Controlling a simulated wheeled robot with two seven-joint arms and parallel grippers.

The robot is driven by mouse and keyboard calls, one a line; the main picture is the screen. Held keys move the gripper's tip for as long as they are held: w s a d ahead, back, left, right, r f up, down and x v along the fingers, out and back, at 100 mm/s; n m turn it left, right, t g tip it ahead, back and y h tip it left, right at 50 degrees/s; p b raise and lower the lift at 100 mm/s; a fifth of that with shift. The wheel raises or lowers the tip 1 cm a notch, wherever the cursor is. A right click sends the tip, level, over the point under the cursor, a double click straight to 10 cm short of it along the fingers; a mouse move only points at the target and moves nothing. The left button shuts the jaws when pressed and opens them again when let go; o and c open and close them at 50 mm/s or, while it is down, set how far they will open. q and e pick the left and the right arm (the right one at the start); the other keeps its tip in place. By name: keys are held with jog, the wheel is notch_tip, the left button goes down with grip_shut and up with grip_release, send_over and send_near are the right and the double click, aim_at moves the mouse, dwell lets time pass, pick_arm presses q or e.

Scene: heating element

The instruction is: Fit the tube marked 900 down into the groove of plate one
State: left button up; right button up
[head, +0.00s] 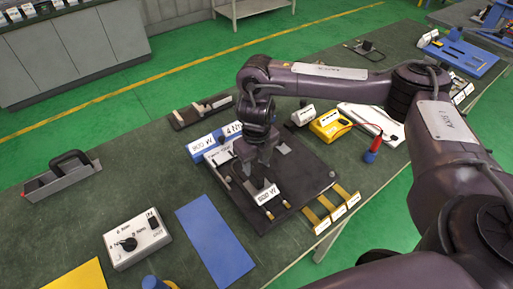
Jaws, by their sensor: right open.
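A dark flat plate (305,178) lies on the green-topped table in the middle. I cannot read a plate number on it. My right gripper (255,176) points down over the plate's left part, open, with its fingers close to the surface. A white tag (266,194), reading like 900 W or 600 W, sits just in front of the fingers. A thin tube with a pale brass-coloured end (287,205) shows beside this tag, mostly hidden by the gripper. The groove is hidden or too small to tell. My left gripper is out of view.
Blue blocks with white labels (203,146) stand behind the plate. A yellow device (330,125) is at the back right, brass strips (325,208) at the right. A grey control box with a knob (137,240) and a blue mat (214,240) are at the front left.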

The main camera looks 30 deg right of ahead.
aim_at(257, 173)
jog(key=shift+r, duration=2.6)
jog(key=shift+s+f, duration=0.1)
